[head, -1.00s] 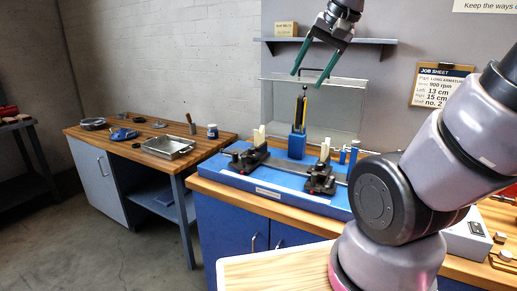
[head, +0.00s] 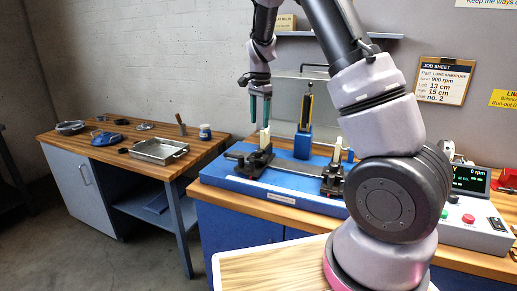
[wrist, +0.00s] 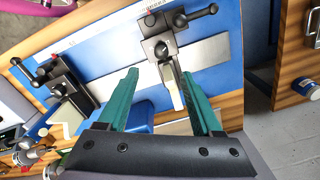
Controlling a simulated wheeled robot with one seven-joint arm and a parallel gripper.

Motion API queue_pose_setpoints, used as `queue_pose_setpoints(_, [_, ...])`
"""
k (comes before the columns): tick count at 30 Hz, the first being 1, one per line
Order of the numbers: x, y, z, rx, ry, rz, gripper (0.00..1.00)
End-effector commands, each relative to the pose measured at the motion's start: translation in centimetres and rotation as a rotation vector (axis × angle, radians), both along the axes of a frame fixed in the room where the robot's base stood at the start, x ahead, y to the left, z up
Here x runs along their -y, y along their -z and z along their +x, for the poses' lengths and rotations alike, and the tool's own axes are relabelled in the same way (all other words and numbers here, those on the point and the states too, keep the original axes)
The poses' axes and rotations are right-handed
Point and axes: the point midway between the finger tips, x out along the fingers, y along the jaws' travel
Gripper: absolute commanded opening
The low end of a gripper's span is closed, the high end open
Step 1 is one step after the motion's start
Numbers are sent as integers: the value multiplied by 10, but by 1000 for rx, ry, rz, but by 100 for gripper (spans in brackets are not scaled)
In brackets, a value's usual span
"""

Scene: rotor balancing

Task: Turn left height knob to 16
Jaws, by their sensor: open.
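My gripper (head: 260,110) is open, its two green fingers pointing down just above the left black pedestal (head: 256,160) on the blue balancing machine (head: 228,183). In the wrist view the gripper (wrist: 160,95) straddles the pale upright piece (wrist: 172,88) of that pedestal, with nothing held. The left pedestal (wrist: 165,45) shows black knobs and handles there, including a round knob end (wrist: 180,20). I cannot tell which is the height knob, and no scale is readable. The right black pedestal (head: 333,178) also carries a pale upright piece; it shows in the wrist view too (wrist: 68,80).
A job sheet (head: 444,80) on the wall reads left 13 cm, right 15 cm. A blue post (head: 303,142) with a yellow part stands behind the pedestals. A control box (head: 470,225) is at right. The left bench (head: 110,155) holds a metal tray (head: 158,151).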

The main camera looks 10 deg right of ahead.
Motion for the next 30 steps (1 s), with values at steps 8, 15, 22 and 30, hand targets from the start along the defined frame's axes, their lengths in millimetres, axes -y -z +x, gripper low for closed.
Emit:
queue_pose_setpoints(8, [-2,27,6,-14,16,-23,67])
queue_pose_setpoints(15, [-2,73,5,-15,15,-23,67])
queue_pose_setpoints(22, [-2,107,5,-12,14,-22,67])
queue_pose_setpoints(30, [-2,119,6,-9,14,-21,67])
